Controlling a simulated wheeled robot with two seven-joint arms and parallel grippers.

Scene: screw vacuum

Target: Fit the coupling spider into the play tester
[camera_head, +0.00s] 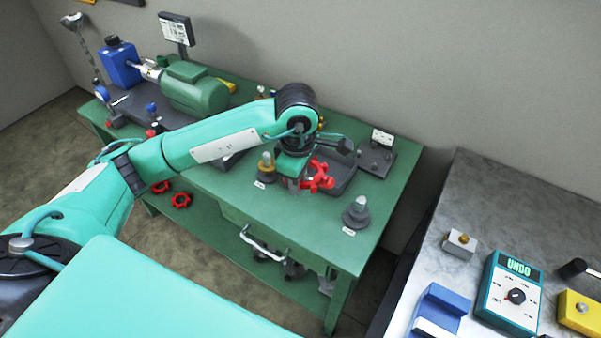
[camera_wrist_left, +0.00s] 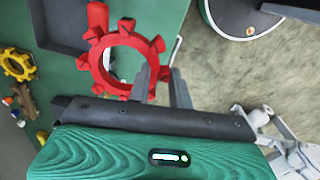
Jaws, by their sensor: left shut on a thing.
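The coupling spider (camera_head: 318,178) is a red toothed ring. It is above the front part of the green bench in the head view. In the left wrist view the spider (camera_wrist_left: 92,62) shows almost whole, with its right rim at the fingers. My left gripper (camera_head: 297,184) points down and is shut on that rim; in the wrist view its fingertips (camera_wrist_left: 168,80) are close together. A dark device with a small white panel (camera_head: 376,157) stands at the bench's right back; I cannot tell whether it is the play tester. My right gripper is out of view.
Grey stepped cones with brass or steel tops stand on the bench, one (camera_head: 356,213) near the right front. A green motor (camera_head: 195,88) and a blue box (camera_head: 121,63) are at the far left. More red toothed rings (camera_head: 180,200) lie lower down. A grey table (camera_head: 475,195) is at the right.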

